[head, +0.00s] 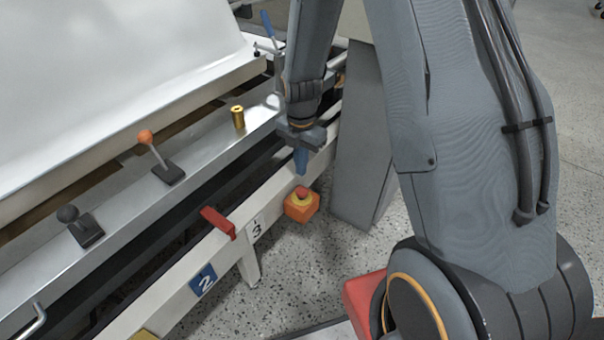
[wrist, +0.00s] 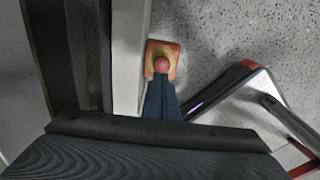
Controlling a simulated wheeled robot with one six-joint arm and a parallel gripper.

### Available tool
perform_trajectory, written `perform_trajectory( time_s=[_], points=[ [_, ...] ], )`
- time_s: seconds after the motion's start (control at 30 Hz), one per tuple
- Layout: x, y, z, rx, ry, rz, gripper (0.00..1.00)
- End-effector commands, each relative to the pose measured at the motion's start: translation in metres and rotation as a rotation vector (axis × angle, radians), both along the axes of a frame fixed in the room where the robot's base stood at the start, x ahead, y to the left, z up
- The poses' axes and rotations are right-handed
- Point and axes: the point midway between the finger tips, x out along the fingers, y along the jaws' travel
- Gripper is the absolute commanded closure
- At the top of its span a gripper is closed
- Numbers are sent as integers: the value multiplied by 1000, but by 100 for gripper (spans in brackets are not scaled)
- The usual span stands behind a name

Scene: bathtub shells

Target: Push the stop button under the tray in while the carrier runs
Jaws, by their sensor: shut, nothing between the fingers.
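The stop button is a red knob (head: 301,192) on a yellow collar, set in an orange box (head: 302,209) at the outer side of the white rail. In the wrist view the red knob (wrist: 161,65) faces the camera, with the orange box (wrist: 173,48) around it. My gripper (head: 301,170) is shut and empty, its blue fingers pointing down just above the knob. In the wrist view the fingertips (wrist: 161,80) overlap the knob's near edge; I cannot tell whether they touch it. The steel tray (head: 125,195) runs along the rail, above the button.
On the tray stand an orange-knobbed lever (head: 146,140), a black-knobbed lever (head: 70,215) and a brass cylinder (head: 238,117). A red handle (head: 218,222) sticks out from the white rail (head: 185,277). A grey panel (head: 362,140) stands right of the button. Speckled floor is open beyond.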

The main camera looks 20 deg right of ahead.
Motion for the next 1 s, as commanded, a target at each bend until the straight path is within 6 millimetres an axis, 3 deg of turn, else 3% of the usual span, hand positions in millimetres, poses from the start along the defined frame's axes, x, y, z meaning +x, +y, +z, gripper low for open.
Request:
perform_trajectory(
  time_s=[0.1, 0.33, 1.0],
  points=[
    [0, 0, 28, 0, -2, 0, 100],
    [0, 0, 59, 1, -1, 0, 100],
    [-1, 1, 68, 0, 1, -6, 100]
  ],
)
